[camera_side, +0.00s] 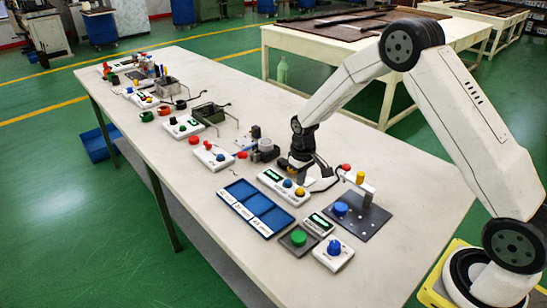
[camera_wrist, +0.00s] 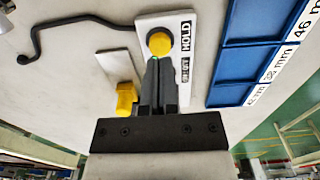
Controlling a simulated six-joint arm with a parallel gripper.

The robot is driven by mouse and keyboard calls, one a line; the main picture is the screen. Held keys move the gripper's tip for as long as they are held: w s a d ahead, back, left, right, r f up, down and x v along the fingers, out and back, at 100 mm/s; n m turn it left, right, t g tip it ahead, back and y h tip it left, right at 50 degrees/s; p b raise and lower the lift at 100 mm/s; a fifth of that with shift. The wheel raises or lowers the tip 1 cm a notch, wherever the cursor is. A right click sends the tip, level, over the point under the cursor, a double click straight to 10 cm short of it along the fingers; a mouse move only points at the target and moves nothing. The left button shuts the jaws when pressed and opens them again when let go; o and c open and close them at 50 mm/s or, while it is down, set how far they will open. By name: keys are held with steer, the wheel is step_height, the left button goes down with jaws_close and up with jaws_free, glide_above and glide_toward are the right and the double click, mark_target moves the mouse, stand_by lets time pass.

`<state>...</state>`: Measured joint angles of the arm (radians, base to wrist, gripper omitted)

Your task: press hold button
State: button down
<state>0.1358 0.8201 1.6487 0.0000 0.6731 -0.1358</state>
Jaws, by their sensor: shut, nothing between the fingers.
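In the wrist view the white panel (camera_wrist: 189,25) carries a round yellow button (camera_wrist: 160,43) beside a HOLD label (camera_wrist: 186,36). My gripper (camera_wrist: 155,62) is shut and empty. In the wrist view its fingertips overlap the lower edge of the yellow button; I cannot tell whether they touch it. The fingers hide part of the panel. In the side view my gripper (camera_side: 297,170) is low over the box.
A blue compartment tray (camera_side: 238,189) lies close by, also in the wrist view (camera_wrist: 229,62). A dark plate (camera_side: 370,222) bears a stand with a yellow cylinder (camera_side: 360,178). A green button (camera_side: 298,237) and a blue-knobbed box (camera_side: 334,256) are nearer. The table's right side is clear.

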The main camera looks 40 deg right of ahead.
mark_target(301, 192)
steer(key=shift+f, duration=1.25)
stand_by(0.5)
steer(key=shift+r, duration=0.15)
step_height(301, 192, up, 11)
steer(key=shift+r, duration=0.15)
stand_by(1.8)
stand_by(0.3)
steer(key=s+a+t, duration=0.1)
steer(key=s+a, duration=0.2)
steer(key=s, duration=0.7)
steer(key=s+a+r+t, duration=0.1)
steer(key=s+a, duration=0.2)
steer(key=s, duration=0.7)
steer(key=shift+a+r+t, duration=0.2)
steer(key=shift+a+t, duration=0.1)
